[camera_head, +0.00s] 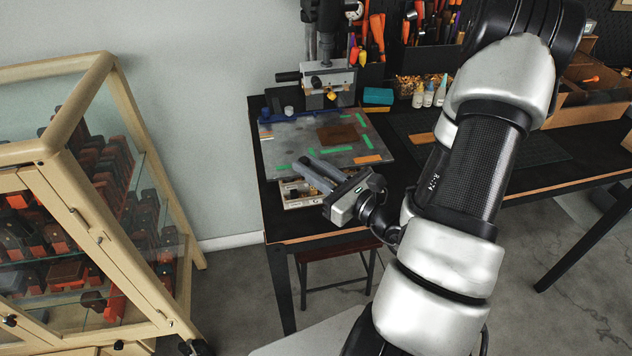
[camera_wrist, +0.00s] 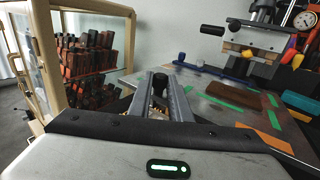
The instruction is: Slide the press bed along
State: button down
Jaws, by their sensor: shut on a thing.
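The press bed (camera_head: 340,139) is a flat grey plate with green and orange tape strips and a brown patch, lying on the black table below the press (camera_head: 328,82). The bed also shows in the wrist view (camera_wrist: 215,95), right of my fingers. My gripper (camera_head: 305,167) is at the bed's near left edge. In the wrist view, my gripper (camera_wrist: 162,86) has its fingertips on either side of a dark knob (camera_wrist: 160,83). The knob's join to the bed is hidden.
A small tray of parts (camera_head: 300,199) lies under my gripper at the table's front left corner. A glass cabinet (camera_head: 105,200) stands left, with a gap to the table.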

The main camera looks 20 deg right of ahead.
jog(key=shift+s+a+r+p, duration=0.1)
jog(key=shift+s+a+p, duration=0.1)
jog(key=shift+s+p, duration=1.15)
jog(key=shift+s+a+r+p, duration=0.1)
jog(key=shift+s+a+p, duration=0.1)
jog(key=shift+s+p, duration=1.1)
jog(key=c, duration=1.6)
grip_release()
jog(key=shift+w+f, duration=0.15)
jog(key=shift+o, duration=0.2)
jog(key=v, duration=1.7)
jog(key=shift+s, duration=0.2)
